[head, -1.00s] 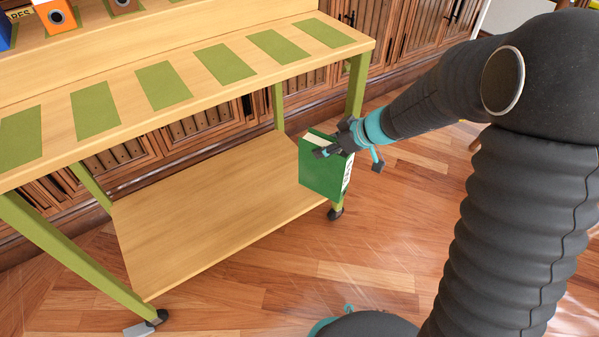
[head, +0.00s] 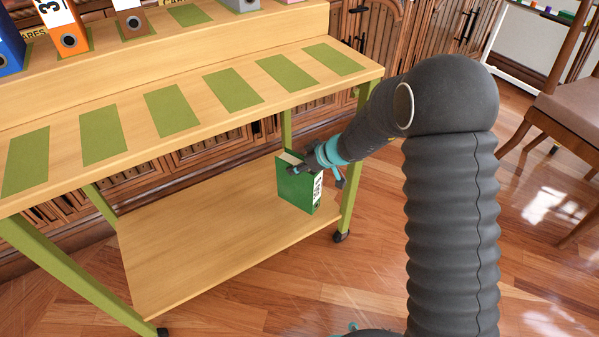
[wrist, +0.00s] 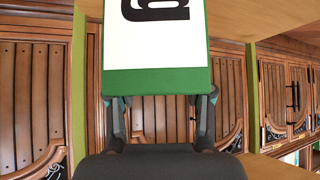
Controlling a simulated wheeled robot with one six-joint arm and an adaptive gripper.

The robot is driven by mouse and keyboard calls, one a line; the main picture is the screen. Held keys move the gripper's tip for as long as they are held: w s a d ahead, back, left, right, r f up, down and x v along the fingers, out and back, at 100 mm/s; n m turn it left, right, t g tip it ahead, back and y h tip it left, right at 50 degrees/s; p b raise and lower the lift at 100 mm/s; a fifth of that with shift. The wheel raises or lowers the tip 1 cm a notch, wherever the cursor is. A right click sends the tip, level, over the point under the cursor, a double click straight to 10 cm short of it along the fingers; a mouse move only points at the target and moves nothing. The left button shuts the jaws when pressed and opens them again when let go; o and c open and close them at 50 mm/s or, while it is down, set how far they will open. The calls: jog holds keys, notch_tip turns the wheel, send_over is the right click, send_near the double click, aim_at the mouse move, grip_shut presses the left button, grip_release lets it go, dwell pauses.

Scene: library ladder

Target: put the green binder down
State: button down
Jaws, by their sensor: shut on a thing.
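The green binder (head: 297,188) is upright at the right end of the cart's lower shelf (head: 200,230), with its white label facing right. I cannot tell whether its bottom touches the shelf or hangs just above it. My gripper (head: 297,167) is shut on the binder near its top. In the wrist view the binder (wrist: 158,82) fills the upper middle, with a white label and a dark character above a green band. My gripper's fingers (wrist: 160,115) show on both sides below it.
The cart's middle shelf (head: 140,130) has several empty green patches, close above the binder. A green cart leg (head: 349,190) stands just right of it. An orange binder (head: 62,28) and others stand on the top tier. A chair (head: 570,115) is at the right. The lower shelf is otherwise bare.

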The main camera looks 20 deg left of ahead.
aim_at(299, 182)
notch_tip(299, 182, down, 4)
jog(key=shift+r, duration=0.1)
jog(key=shift+f+b, duration=0.2)
jog(key=shift+b, duration=0.15)
jog(key=shift+c, duration=2.3)
grip_release()
jog(key=shift+r, duration=0.1)
